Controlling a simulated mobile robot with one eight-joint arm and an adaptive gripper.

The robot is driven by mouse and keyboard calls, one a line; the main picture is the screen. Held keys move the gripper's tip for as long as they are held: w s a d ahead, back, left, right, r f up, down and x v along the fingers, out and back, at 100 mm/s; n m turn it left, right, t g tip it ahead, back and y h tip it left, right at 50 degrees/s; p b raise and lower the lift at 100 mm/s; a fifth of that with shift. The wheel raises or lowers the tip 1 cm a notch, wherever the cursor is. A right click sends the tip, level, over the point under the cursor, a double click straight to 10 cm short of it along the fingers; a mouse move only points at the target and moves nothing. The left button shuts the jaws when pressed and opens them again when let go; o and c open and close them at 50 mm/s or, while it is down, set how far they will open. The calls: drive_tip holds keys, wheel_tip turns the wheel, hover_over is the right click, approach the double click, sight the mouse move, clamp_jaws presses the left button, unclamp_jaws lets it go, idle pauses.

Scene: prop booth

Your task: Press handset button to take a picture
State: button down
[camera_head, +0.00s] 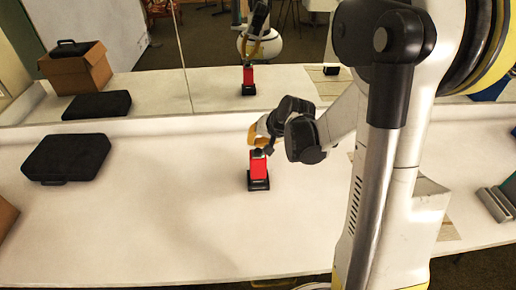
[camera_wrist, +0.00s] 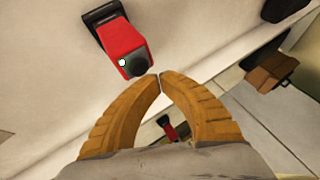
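A red handset (camera_head: 258,168) stands upright on a black base on the white table, near the middle of the head view. In the wrist view the handset (camera_wrist: 122,40) is at the upper left, with a dark round knob (camera_wrist: 137,66) and a small pale dot on its end face. My gripper (camera_head: 254,142) has orange fingers and is just above the handset's top in the head view. In the wrist view the fingertips (camera_wrist: 160,76) meet, with nothing between them, close beside the knob. I cannot tell whether they touch it.
A black case (camera_head: 66,158) lies on the table at the left, with a brown box (camera_head: 6,218) at the left edge. A mirror (camera_head: 215,90) behind the table reflects these things. Grey-green objects (camera_head: 497,203) are at the far right. The table front is clear.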

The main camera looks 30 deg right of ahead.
drive_tip(key=shift+r, duration=0.1)
wheel_tip(320, 180, up, 5)
drive_tip(key=p, duration=0.3)
drive_tip(key=shift+p, duration=0.4)
idle(0.6)
drive_tip(key=s+a+r+n+b, duration=0.1)
drive_tip(key=s+a+r+n, duration=0.1)
drive_tip(key=s, duration=0.5)
drive_tip(key=s+a+r+n+h+b, duration=0.1)
drive_tip(key=s+a+n+b, duration=0.1)
drive_tip(key=s+a, duration=0.3)
drive_tip(key=s+a+r+n+b, duration=0.2)
drive_tip(key=s+a, duration=0.2)
drive_tip(key=s, duration=0.5)
drive_tip(key=shift+s+r+h, duration=0.3)
drive_tip(key=shift+s+h, duration=0.1)
